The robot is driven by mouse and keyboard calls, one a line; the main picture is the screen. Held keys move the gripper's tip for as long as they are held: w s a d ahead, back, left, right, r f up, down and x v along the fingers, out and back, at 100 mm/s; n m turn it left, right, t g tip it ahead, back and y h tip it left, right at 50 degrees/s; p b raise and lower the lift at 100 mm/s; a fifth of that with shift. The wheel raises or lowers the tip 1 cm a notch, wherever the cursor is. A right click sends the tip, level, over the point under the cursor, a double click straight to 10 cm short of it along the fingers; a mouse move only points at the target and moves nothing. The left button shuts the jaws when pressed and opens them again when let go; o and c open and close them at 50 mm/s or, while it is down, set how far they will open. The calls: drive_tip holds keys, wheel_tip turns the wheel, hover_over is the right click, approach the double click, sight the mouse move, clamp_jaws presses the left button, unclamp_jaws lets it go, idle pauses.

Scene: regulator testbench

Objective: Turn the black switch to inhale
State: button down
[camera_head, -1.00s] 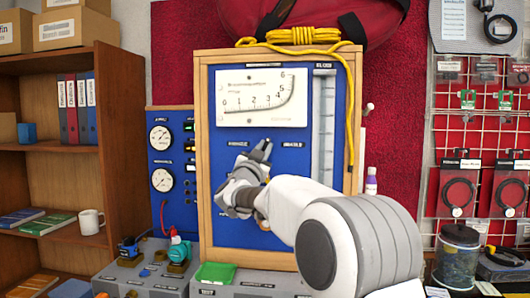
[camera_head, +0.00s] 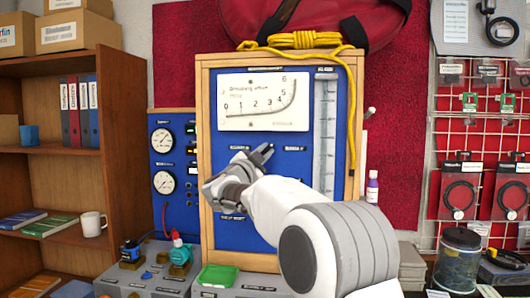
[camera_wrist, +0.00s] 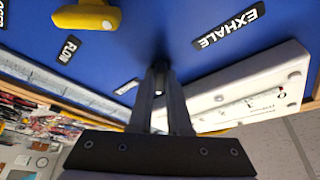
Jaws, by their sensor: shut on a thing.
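My gripper (camera_head: 264,152) is at the blue panel (camera_head: 296,190) below the white gauge. In the wrist view, my gripper's fingers (camera_wrist: 160,72) are closed together at the panel, shut on the black switch, which is mostly hidden between and behind the fingertips. The EXHALE label (camera_wrist: 227,26) is to the right of the fingertips in the wrist view. A smaller label (camera_wrist: 126,87) lies to their left, too small to read; I cannot read INHALE. Which way the switch points cannot be told.
The white gauge (camera_head: 264,100) is above my gripper. A yellow rope (camera_head: 352,110) hangs on the wooden frame's right side.

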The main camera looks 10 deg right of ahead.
drive_tip(key=c, duration=0.9)
unclamp_jaws()
drive_tip(key=shift+o, duration=0.2)
drive_tip(key=b+v, duration=0.2)
drive_tip(key=v, duration=1.5)
drive_tip(key=shift+s, duration=0.15)
